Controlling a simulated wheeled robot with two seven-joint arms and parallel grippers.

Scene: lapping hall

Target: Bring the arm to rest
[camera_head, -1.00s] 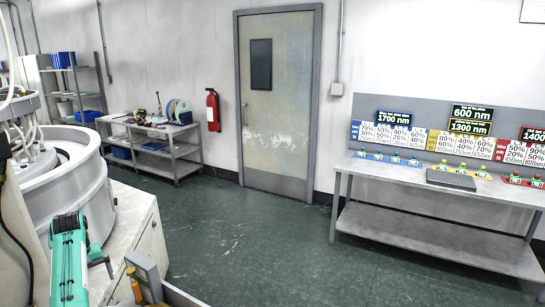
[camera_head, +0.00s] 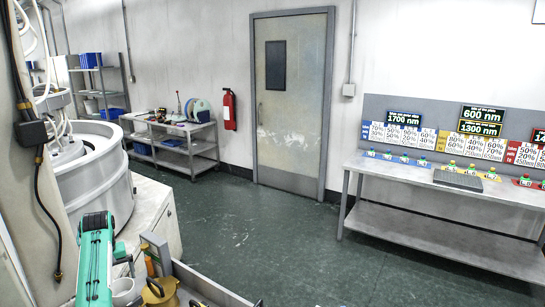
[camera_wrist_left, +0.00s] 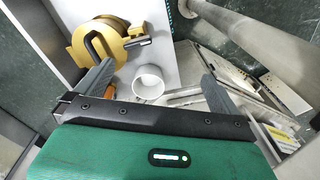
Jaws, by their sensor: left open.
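My left arm, teal and green, comes in at the lower left of the head view, with its dark gripper (camera_head: 126,264) beside a cart. In the left wrist view my left gripper (camera_wrist_left: 157,74) is open, its two dark fingers spread wide with nothing held. A white cup (camera_wrist_left: 148,84) shows between and below the fingers; I cannot tell the gap. The cup (camera_head: 123,291) also shows in the head view. My right gripper is in neither view.
A yellow object with a dark slot (camera_wrist_left: 98,42) stands near the left finger. A white machine drum (camera_head: 95,180) is at the left. A grey door (camera_head: 292,110) is behind; the green floor (camera_head: 270,245) between is clear.

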